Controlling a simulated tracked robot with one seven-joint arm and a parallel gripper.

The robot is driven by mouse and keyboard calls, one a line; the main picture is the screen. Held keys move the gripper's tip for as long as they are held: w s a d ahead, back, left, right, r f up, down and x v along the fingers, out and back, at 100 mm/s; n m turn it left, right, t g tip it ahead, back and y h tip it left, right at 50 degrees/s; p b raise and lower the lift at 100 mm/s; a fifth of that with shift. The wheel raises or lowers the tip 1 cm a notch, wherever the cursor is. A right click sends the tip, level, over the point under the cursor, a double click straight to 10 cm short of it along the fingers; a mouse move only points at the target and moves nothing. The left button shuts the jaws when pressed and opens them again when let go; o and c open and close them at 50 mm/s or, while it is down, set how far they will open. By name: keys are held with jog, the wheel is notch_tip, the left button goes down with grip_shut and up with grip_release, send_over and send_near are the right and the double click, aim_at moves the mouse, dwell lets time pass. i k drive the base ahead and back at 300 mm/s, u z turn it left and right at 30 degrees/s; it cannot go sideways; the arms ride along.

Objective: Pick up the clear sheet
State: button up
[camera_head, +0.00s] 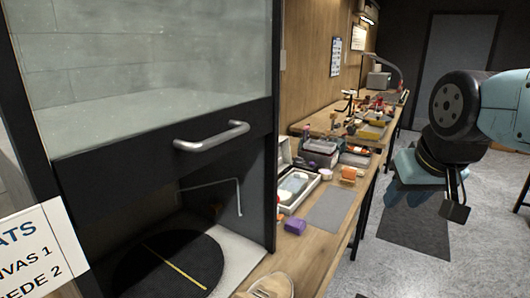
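No loose clear sheet can be made out for certain. A white tray (296,190) on the bench holds a pale, shiny flat item that could be clear, but it is too small to tell. A large see-through pane (140,65) is framed in the dark cabinet front at the left. My gripper (406,196) hangs in the air at the right, above the floor and apart from the bench. Its fingers are turned away and small, so whether it is open or shut does not show.
A grey mat (332,209), a purple block (295,226) and a beige shoe (268,286) lie on the wooden bench. The cabinet has a metal handle (212,136) and a black disc (168,265) inside. A sign (38,250) stands lower left. Floor shows at right.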

aim_at(293, 183)
jog(key=u, duration=2.3)
jog(key=k, duration=1.3)
jog(key=z, duration=1.3)
jog(key=i, duration=1.3)
jog(key=z, duration=0.05)
